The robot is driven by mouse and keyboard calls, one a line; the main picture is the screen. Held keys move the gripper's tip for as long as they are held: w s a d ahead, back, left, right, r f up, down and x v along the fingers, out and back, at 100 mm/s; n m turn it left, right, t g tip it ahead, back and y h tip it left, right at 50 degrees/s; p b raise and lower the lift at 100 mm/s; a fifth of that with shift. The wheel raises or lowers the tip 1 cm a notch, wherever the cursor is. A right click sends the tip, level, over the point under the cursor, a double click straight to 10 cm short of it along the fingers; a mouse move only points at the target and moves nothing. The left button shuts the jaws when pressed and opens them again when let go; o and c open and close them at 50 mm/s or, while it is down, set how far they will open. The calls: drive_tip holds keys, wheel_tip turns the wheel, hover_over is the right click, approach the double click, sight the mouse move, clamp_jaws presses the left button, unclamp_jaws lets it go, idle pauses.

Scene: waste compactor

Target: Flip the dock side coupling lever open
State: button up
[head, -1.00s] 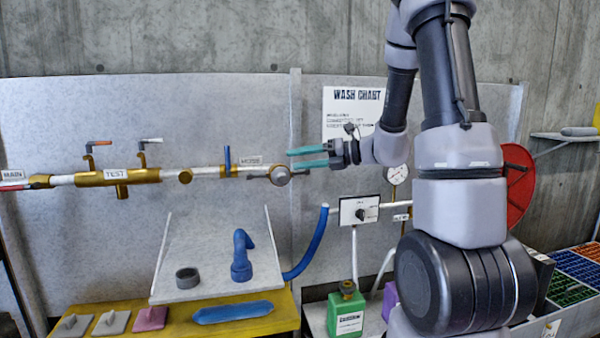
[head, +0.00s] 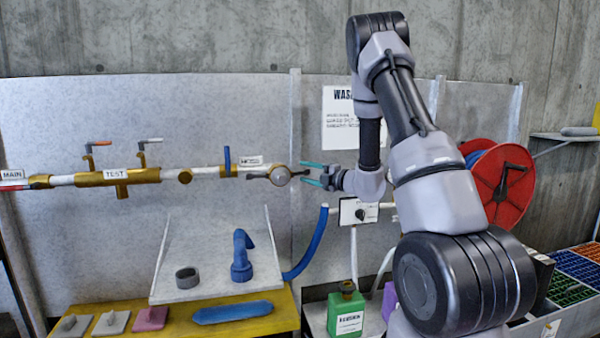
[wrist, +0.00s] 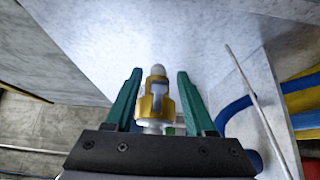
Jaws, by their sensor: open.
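The round grey coupling (head: 280,176) sits at the right end of the wall pipe, right of the HOSE label. A dark lever (head: 257,176) sticks out on its left and another dark lever (head: 299,173) on its right. I cannot tell by label which is the dock side lever. My gripper (head: 303,173) is open, its teal fingers pointing left, above and below the right lever's outer end. Contact cannot be made out. In the wrist view, a gold fitting (wrist: 154,108) with a pale rounded tip shows between the open fingers.
A blue hose (head: 308,245) hangs right of the sloped white tray (head: 215,290). A switch box (head: 352,211) is close below my gripper. The wash chart (head: 340,125) is partly behind my arm. A red reel (head: 500,187) stands at right.

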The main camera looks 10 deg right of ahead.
sight(307, 172)
drive_tip(key=shift+x, duration=1.6)
drive_tip(key=shift+c, duration=0.3)
drive_tip(key=shift+a, duration=0.1)
clamp_jaws()
drive_tip(key=shift+s+d+m+t+h, duration=0.25)
drive_tip(key=shift+m+t+h, duration=0.2)
drive_tip(key=shift+m+h, duration=0.35)
drive_tip(key=shift+s+d+m+t+h, duration=0.25)
drive_tip(key=shift+m+t+h, duration=0.25)
drive_tip(key=shift+h, duration=0.5)
drive_tip(key=shift+o, duration=0.3)
unclamp_jaws()
